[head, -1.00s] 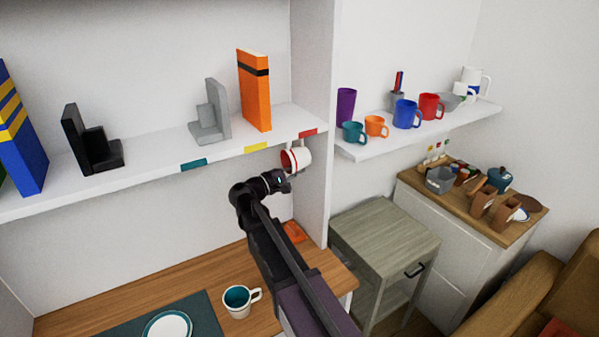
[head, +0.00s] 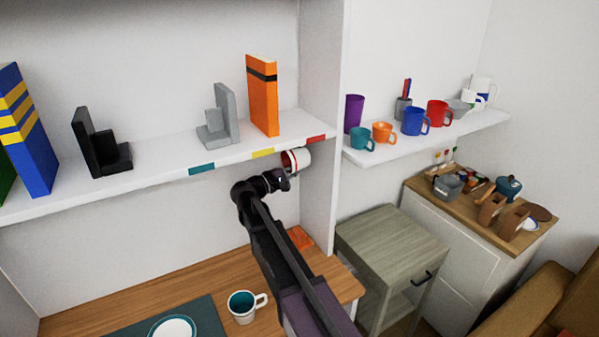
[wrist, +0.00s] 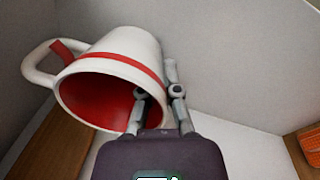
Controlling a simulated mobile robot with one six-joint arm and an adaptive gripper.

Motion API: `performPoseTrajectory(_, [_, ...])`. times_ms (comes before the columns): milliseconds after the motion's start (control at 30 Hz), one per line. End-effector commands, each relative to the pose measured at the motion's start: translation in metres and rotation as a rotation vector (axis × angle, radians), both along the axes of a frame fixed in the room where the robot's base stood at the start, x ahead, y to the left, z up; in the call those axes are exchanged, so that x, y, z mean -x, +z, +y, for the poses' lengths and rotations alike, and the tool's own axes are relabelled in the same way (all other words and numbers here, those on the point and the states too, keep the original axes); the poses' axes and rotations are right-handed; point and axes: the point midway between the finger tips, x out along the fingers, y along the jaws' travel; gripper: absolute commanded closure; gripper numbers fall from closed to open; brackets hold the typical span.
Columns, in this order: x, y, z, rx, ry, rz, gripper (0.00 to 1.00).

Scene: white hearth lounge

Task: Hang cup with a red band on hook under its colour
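The white cup with a red band (head: 297,160) is just below the shelf's front edge, between the yellow label (head: 263,153) and the red label (head: 316,139), left of the red one. My gripper (head: 284,178) is shut on its wall. In the wrist view the cup (wrist: 125,52) is tilted, its red inside towards the camera and its handle to the left. There my gripper (wrist: 160,108) has one finger inside the rim and one outside. The teal label (head: 202,168) is further left. I cannot make out any hooks under the shelf.
A white cup with teal inside (head: 243,306) stands on the desk by a plate (head: 173,328). An upright side panel (head: 319,200) closes the shelf bay to the right of the held cup. Bookends and an orange book (head: 262,97) stand on the shelf.

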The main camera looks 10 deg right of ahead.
Motion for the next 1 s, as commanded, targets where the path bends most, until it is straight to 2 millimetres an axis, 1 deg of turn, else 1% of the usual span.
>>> performPoseTrajectory(100, [-0.006,0.000,0.002,0.001,0.000,0.000,1.00])
performPoseTrajectory(400, [-0.014,-0.009,0.005,0.001,0.000,0.000,1.00])
performPoseTrajectory(633, [-0.016,-0.012,0.005,0.001,0.000,0.000,1.00])
performPoseTrajectory(1000, [-0.016,-0.012,0.005,0.001,0.000,0.000,1.00])
